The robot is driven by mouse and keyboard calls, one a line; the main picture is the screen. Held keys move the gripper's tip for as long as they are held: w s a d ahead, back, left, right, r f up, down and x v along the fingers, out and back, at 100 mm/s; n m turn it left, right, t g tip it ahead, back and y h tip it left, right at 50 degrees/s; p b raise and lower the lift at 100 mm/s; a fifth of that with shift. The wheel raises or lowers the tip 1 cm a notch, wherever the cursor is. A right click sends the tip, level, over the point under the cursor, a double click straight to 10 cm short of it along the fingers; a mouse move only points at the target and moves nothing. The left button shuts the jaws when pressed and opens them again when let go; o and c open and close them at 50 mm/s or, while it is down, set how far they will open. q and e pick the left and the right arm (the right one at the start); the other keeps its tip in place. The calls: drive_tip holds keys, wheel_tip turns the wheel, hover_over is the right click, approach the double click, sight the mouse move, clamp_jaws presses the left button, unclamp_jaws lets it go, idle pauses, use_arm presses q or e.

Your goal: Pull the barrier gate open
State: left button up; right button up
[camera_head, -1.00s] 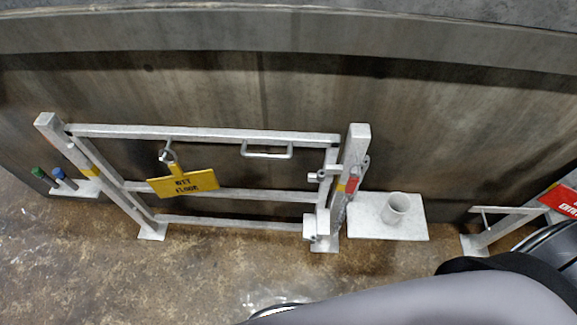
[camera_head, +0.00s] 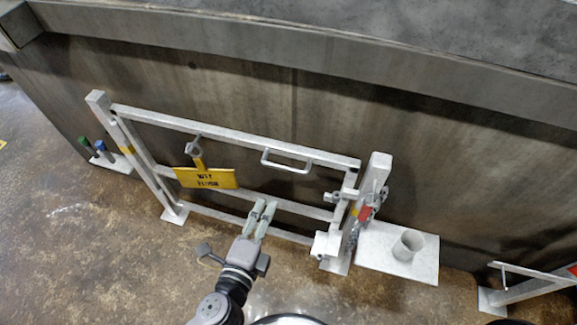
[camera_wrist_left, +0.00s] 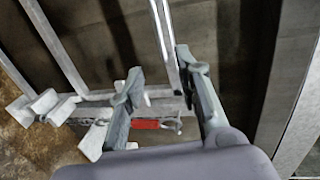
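The white barrier gate (camera_head: 240,134) stands between a left post (camera_head: 131,140) and a right post (camera_head: 375,172), and its frame spans the gap. A U-shaped handle (camera_head: 286,167) is on its top rail. A yellow sign (camera_head: 210,178) hangs from the gate. Latch fittings and a red piece (camera_head: 365,212) are at the right post; the red piece also shows in the left wrist view (camera_wrist_left: 146,124). My left gripper (camera_head: 266,207) is in front of the gate's lower part, below the handle. Its fingers are apart and empty in the left wrist view (camera_wrist_left: 160,80). My right gripper is out of view.
A dark wall (camera_head: 430,150) stands behind the gate. A white plate (camera_head: 398,268) with a cup-like cylinder (camera_head: 408,244) is right of the right post. Another white stand (camera_head: 530,287) is at the far right. Green and blue posts (camera_head: 101,147) stand left. The floor at lower left is clear.

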use_arm(q)
drive_tip(key=p, duration=0.1)
approach(285, 167)
drive_tip(key=x, duration=1)
drive_tip(key=shift+f+p, duration=0.3)
drive_tip(key=shift+f, duration=0.05)
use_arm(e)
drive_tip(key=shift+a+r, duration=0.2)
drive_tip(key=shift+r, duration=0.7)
use_arm(q)
drive_tip(key=shift+c, duration=0.2)
drive_tip(key=c, duration=0.7)
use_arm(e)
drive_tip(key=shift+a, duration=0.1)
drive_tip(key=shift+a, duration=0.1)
